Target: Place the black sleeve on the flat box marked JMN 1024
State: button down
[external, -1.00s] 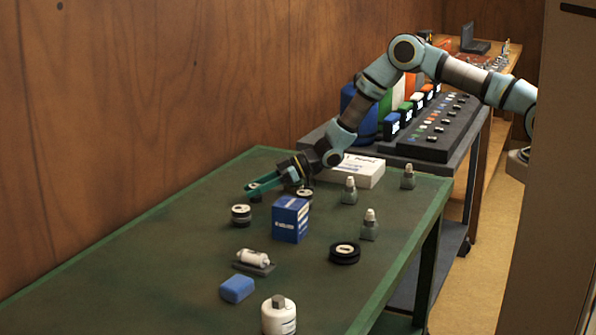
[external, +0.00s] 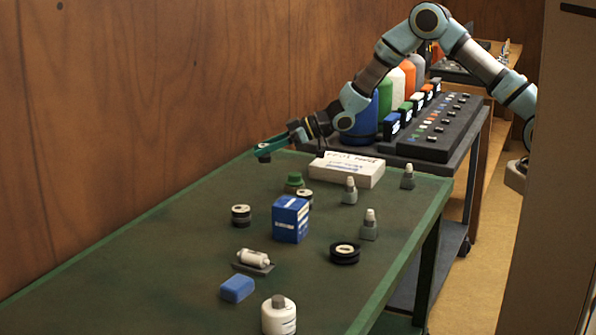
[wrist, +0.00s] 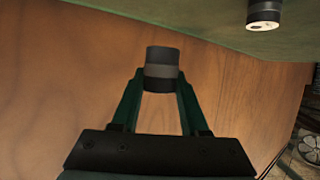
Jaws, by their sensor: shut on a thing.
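My gripper (external: 268,150) is shut on a small dark cylinder, the black sleeve (wrist: 161,70), which sits between the fingertips in the wrist view. In the external view the sleeve (external: 263,155) shows as a small dark shape at the fingertips, held above the far left part of the green table. The flat white box (external: 345,173) lies at the table's far end, to the right of my gripper. Dark marks show on its top, but I cannot read them clearly.
A green-capped item (external: 294,183), dark round containers (external: 241,216), a blue box (external: 290,220) and a black ring-shaped part (external: 345,254) stand on the green table (external: 180,260). The wooden wall is behind my gripper.

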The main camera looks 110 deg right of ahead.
jog(key=s+d+r+m+g+h+b, duration=0.1)
jog(key=s+d+m+h, duration=0.2)
jog(key=s, duration=0.3)
jog(key=s+d+r+m+g+h, duration=0.1)
jog(key=s+d+m+g+h, duration=0.15)
jog(key=s, duration=0.45)
jog(key=r+m+g+h, duration=0.2)
jog(key=m+g+h, duration=0.2)
jog(key=m, duration=0.1)
send_over(348, 162)
notch_tip(348, 162, down, 9)
jog(key=shift+w+f+p, duration=0.1)
jog(key=shift+f+p, duration=0.1)
jog(key=shift+p, duration=0.6)
jog(key=shift+f, duration=0.3)
jog(key=shift+f, duration=0.1)
jog(key=shift+f+b, duration=0.15)
jog(key=shift+b, duration=0.15)
jog(key=shift+c, duration=2.1)
grip_release()
jog(key=shift+a, duration=0.1)
jog(key=shift+r, duration=0.2)
